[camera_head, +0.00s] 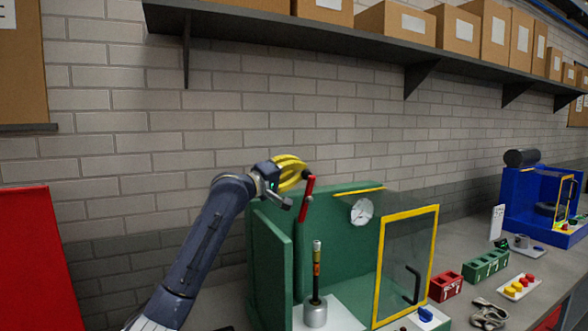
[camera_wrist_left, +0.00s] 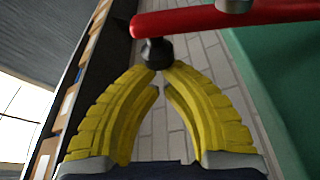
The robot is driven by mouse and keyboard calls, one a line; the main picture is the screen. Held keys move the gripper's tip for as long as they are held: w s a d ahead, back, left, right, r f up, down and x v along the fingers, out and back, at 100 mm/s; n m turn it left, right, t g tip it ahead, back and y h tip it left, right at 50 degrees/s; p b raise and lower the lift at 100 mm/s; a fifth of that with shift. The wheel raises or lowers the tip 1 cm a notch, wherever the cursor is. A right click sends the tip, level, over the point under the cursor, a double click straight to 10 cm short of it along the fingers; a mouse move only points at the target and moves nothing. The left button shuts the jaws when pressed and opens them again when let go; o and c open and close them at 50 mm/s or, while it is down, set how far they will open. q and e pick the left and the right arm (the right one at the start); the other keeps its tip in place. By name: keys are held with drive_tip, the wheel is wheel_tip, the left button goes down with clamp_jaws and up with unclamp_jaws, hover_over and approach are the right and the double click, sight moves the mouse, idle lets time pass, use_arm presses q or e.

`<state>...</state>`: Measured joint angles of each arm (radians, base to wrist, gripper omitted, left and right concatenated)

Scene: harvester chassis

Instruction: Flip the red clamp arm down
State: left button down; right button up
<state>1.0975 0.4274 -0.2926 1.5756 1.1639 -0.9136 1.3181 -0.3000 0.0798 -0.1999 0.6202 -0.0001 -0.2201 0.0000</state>
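The red clamp arm (camera_head: 307,195) stands up, slightly tilted, at the upper back left of the green chassis (camera_head: 340,222). It crosses the top of the left wrist view as a red bar (camera_wrist_left: 205,19), with a dark knob (camera_wrist_left: 157,53) below its rounded end. My left gripper (camera_head: 304,170) has yellow fingers beside the upper part of the clamp arm. In the left wrist view its fingertips (camera_wrist_left: 160,70) are nearly together, right at the knob; whether they pinch it or only touch it is unclear. My right gripper is not in view.
A rod on a grey base (camera_head: 316,312) stands inside the chassis. A yellow-framed clear door (camera_head: 407,262) is at its right. Red (camera_head: 445,287) and green (camera_head: 486,266) blocks lie on the grey table (camera_head: 462,312). A blue chassis (camera_head: 530,200) stands far right, and a shelf (camera_head: 330,33) runs overhead.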

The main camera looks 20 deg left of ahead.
sight(309, 177)
use_arm(q)
drive_tip(key=s+d+m, duration=0.1)
drive_tip(key=s+d+f+m+h, duration=0.1)
drive_tip(key=s+d+m, duration=0.1)
drive_tip(key=s+d+m+h, duration=0.1)
drive_tip(key=m, duration=0.1)
drive_tip(key=shift+s+d+f, duration=0.15)
drive_tip(key=shift+s+f, duration=0.15)
drive_tip(key=shift+s, duration=0.05)
drive_tip(key=shift+s+d+f, duration=0.45)
drive_tip(key=shift+s+d, duration=0.1)
drive_tip(key=shift+s, duration=0.1)
wheel_tip(309, 177, up, 10)
idle(0.5)
drive_tip(key=shift+d, duration=0.1)
